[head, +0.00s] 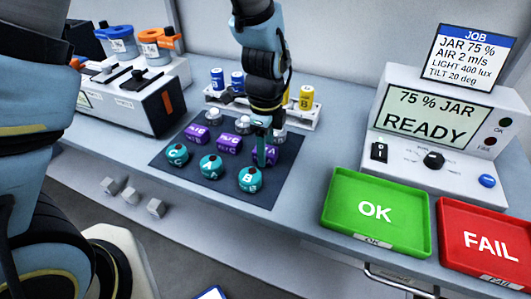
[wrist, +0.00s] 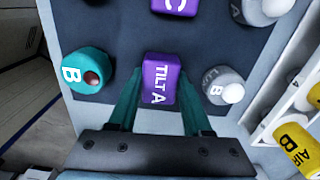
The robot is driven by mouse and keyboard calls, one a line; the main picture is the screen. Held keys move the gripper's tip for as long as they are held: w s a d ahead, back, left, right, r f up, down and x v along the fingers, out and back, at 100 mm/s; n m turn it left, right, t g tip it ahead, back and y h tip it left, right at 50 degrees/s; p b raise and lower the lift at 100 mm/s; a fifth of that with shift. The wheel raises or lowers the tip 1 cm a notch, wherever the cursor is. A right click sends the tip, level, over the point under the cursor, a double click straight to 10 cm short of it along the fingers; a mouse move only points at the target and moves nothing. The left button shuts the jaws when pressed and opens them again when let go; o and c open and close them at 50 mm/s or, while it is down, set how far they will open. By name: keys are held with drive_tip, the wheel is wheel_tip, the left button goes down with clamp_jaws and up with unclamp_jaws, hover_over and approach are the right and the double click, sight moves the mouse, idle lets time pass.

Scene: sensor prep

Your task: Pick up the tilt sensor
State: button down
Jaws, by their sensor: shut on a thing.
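The tilt sensor is a purple block marked "TILT A" (wrist: 160,68), seen between my teal fingers in the wrist view. In the head view this purple block (head: 271,156) is partly hidden by my gripper (head: 263,150), which points down at the right side of the dark mat (head: 222,194). My gripper (wrist: 158,90) is shut on the block, one finger on each side. The block appears at mat level; I cannot tell whether it touches the mat. Two other purple blocks (head: 229,143) (head: 197,133) stand to its left.
Teal round sensors, including B (head: 249,179), stand in front, close to my gripper. Grey-white sensors (wrist: 224,88) stand behind. A rack holds yellow AIR (wrist: 296,143) and blue cylinders. A green OK tray (head: 347,222) and red FAIL tray (head: 470,258) lie right, below a READY display (head: 424,118).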

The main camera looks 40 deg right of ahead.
drive_tip(key=shift+r, duration=0.15)
wheel_tip(320, 180, up, 10)
drive_tip(key=shift+f+b, duration=0.15)
drive_tip(key=shift+b, duration=0.85)
